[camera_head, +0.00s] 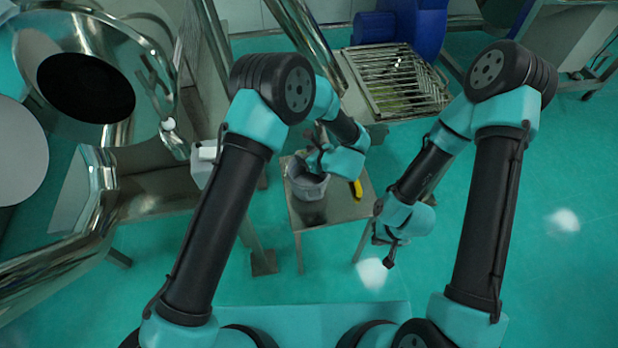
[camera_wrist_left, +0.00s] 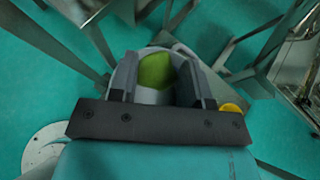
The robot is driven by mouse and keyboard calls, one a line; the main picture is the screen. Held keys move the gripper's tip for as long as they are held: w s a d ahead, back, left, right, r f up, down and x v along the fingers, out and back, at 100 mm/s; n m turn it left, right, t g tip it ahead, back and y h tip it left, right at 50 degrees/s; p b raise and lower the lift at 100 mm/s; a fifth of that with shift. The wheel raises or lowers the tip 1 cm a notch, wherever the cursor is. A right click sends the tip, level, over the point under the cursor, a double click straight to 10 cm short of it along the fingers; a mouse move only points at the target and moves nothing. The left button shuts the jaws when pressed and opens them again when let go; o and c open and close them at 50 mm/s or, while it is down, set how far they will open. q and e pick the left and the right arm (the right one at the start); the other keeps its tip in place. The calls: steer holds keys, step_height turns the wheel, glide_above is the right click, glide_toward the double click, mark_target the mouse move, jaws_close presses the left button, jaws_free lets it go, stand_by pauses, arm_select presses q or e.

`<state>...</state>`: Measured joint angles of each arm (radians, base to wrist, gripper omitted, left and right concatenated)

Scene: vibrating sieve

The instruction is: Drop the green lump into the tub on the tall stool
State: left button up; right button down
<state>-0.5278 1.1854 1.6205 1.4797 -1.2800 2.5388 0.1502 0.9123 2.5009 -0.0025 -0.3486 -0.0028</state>
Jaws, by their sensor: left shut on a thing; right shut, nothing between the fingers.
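The green lump (camera_wrist_left: 156,70) shows in the left wrist view between the two fingers of my left gripper (camera_wrist_left: 158,78), which is shut on it. The grey tub (camera_head: 308,188) stands on the metal-topped tall stool (camera_head: 330,211) in the head view. My left gripper (camera_head: 316,164) is right above the tub's mouth there and hides part of it; the lump is hidden in that view. The tub (camera_wrist_left: 150,96) also shows behind the lump in the left wrist view. My right gripper (camera_head: 390,253) is shut and empty, pointing down to the right of the stool.
A yellow item (camera_head: 356,188) lies on the stool beside the tub. Behind it is a slatted metal sieve tray (camera_head: 402,85) with some green showing through the bars. A large shiny metal machine (camera_head: 85,160) stands at the left. Open green floor lies to the right.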

arm_select(q)
steer(key=o, duration=1)
steer(key=v, duration=0.7)
steer(key=shift+d, duration=0.2)
steer(key=shift+s, duration=0.15)
